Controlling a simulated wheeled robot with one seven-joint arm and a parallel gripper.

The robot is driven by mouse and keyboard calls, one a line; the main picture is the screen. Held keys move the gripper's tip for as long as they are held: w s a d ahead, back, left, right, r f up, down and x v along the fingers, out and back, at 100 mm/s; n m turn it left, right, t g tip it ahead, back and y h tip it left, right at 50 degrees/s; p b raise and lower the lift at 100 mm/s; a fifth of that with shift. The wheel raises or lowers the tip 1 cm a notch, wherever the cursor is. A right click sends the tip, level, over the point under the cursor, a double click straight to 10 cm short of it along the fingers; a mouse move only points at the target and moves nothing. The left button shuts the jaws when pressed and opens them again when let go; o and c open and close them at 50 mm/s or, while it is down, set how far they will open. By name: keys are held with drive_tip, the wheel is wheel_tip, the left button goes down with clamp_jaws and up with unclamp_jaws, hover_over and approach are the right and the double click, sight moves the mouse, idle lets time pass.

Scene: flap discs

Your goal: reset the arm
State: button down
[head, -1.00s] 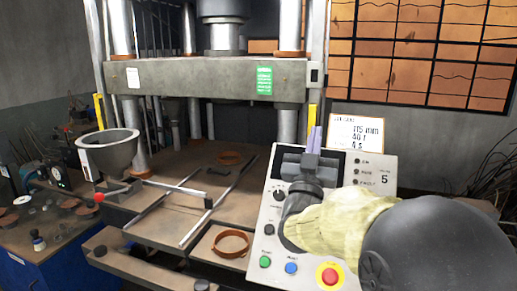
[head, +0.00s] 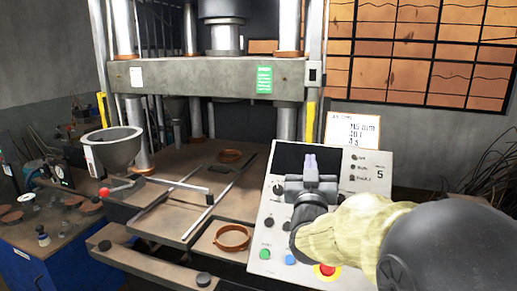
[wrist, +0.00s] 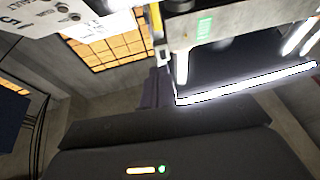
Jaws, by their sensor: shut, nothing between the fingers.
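My gripper (head: 311,164) is in front of the control panel's dark screen in the head view, its fingers together and pointing up. Nothing is held between them. My arm reaches in from the lower right and covers part of the control panel (head: 266,228). In the wrist view the gripper (wrist: 155,85) shows as a dark shape near the middle, with the press and the wall panels beyond it.
The press crossbeam (head: 200,78) spans the back. A grey funnel (head: 112,146) stands at the left. A copper-coloured ring (head: 232,238) lies on the press table (head: 165,225), left of the panel. A blue bench (head: 50,268) with discs is at far left.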

drive_tip(key=s+f+g+y, duration=0.1)
drive_tip(key=s+f+g, duration=0.1)
drive_tip(key=f, duration=0.4)
drive_tip(key=s+f+n+g+y, duration=0.1)
drive_tip(key=s+f+g, duration=0.1)
drive_tip(key=f+g, duration=0.2)
drive_tip(key=s+f+g+y, duration=0.1)
drive_tip(key=s+f+g, duration=0.1)
drive_tip(key=f, duration=0.7)
drive_tip(key=shift+d+f+g, duration=0.25)
drive_tip(key=shift+d+g, duration=0.05)
drive_tip(key=shift+g, duration=0.6)
drive_tip(key=s+d+f+g, duration=0.1)
drive_tip(key=s+f+g, duration=0.3)
drive_tip(key=s, duration=0.5)
drive_tip(key=s+d+f+g, duration=0.1)
drive_tip(key=s+f+g, duration=0.4)
drive_tip(key=s+f, duration=0.2)
drive_tip(key=shift+s+d+f, duration=0.15)
drive_tip(key=shift+s+f, duration=0.25)
drive_tip(key=shift+s, duration=0.55)
